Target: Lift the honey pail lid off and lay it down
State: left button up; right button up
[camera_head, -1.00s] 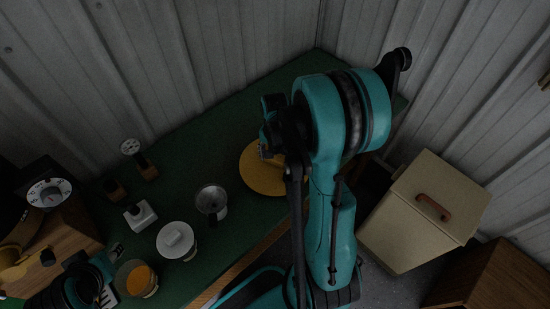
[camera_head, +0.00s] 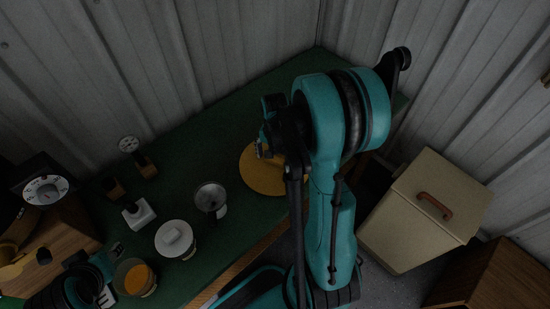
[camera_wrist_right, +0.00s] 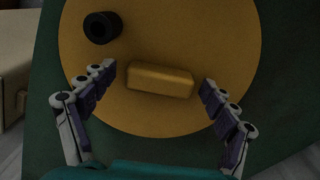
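A round yellow disc (camera_head: 261,178) lies over the green table and fills much of the right wrist view (camera_wrist_right: 160,115). A yellow block (camera_wrist_right: 160,79) is on the disc, near its middle; I cannot tell whether the disc is the honey pail lid or a board. My right gripper (camera_wrist_right: 159,88) is open over the disc, its fingers on either side of the block with gaps. In the head view the right gripper (camera_head: 266,150) partly hides the disc. A white lid (camera_head: 175,238) with a raised grip sits on a pot.
A black cylinder (camera_wrist_right: 102,27) stands on the disc near the block. A metal cup (camera_head: 210,197), a white block-shaped item (camera_head: 139,213) and a jar with orange contents (camera_head: 136,279) stand left on the table. A beige bin (camera_head: 423,211) stands on the floor at right.

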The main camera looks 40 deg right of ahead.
notch_tip(320, 180, up, 12)
jog(key=s+a+r+n+t, duration=0.2)
jog(key=s+a+n+t, duration=0.1)
jog(key=a+n, duration=0.3)
jog(key=s+a+r+n+t, duration=0.2)
jog(key=a+n, duration=0.4)
jog(key=a, duration=0.5)
jog(key=shift+s+n+t, duration=0.3)
jog(key=shift+s+t, duration=0.2)
jog(key=shift+t, duration=0.6)
